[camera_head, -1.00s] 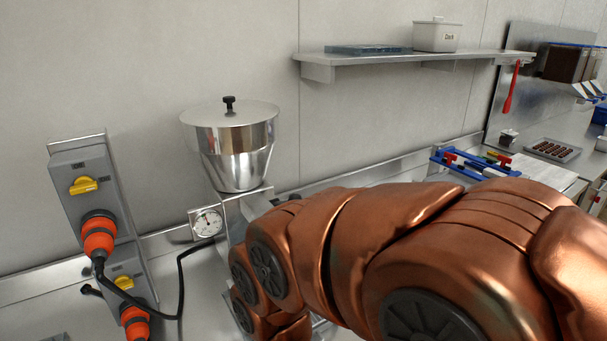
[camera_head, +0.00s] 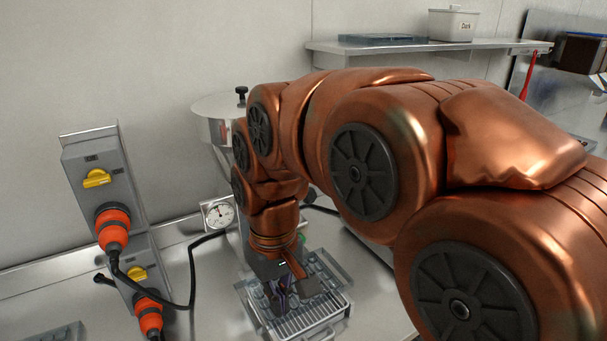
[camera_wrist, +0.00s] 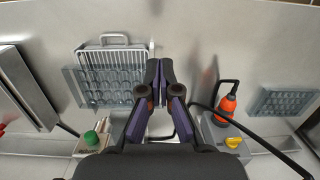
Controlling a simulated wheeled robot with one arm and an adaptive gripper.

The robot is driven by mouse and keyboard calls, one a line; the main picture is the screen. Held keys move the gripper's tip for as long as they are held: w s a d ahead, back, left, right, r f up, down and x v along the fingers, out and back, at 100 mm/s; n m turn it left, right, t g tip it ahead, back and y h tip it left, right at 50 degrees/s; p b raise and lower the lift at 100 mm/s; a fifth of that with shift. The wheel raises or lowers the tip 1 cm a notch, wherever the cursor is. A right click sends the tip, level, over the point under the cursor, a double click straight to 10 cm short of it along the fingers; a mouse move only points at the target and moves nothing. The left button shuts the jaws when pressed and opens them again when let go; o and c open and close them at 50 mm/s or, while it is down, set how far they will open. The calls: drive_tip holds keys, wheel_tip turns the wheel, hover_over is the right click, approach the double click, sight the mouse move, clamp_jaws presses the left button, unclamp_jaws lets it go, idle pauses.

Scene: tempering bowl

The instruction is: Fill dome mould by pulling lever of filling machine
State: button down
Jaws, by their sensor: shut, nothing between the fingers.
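The filling machine's steel hopper (camera_head: 212,110) stands against the wall in the head view, largely hidden behind my arm. A clear dome mould (camera_head: 326,268) lies on a wire rack (camera_head: 318,322) below the machine; the mould also shows in the wrist view (camera_wrist: 92,88). My gripper (camera_head: 281,303) points down over the mould and rack, its fingers shut and empty. In the wrist view my gripper (camera_wrist: 159,64) is just right of the mould. I cannot make out the lever; a green knob (camera_wrist: 91,138) shows at lower left there.
A grey switch box (camera_head: 100,175) with yellow knobs and orange plugs (camera_head: 112,230) stands left, its black cable looping toward the machine. Another mould (camera_wrist: 285,101) lies at the right in the wrist view. A shelf (camera_head: 430,47) hangs behind.

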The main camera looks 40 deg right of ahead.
drive_tip(key=w+d+r+m+t+p, duration=0.2)
drive_tip(key=w+d+r+t+p, duration=0.1)
drive_tip(key=w+d+r, duration=1.6)
drive_tip(key=shift+w+d, duration=0.6)
drive_tip(key=shift+w, duration=0.45)
drive_tip(key=shift+f, duration=0.15)
drive_tip(key=shift+s+a+f+b, duration=0.3)
drive_tip(key=shift+f+b, duration=0.4)
drive_tip(key=shift+f, duration=1.2)
drive_tip(key=shift+s+a+f+b, duration=0.1)
drive_tip(key=shift+s+f+b, duration=0.4)
drive_tip(key=shift+f, duration=1.35)
drive_tip(key=shift+s+a+f+b, duration=0.2)
drive_tip(key=shift+f+b, duration=0.65)
drive_tip(key=shift+f, duration=1.05)
drive_tip(key=shift+s+f+b, duration=0.1)
drive_tip(key=shift+f+b, duration=0.05)
drive_tip(key=shift+b, duration=0.25)
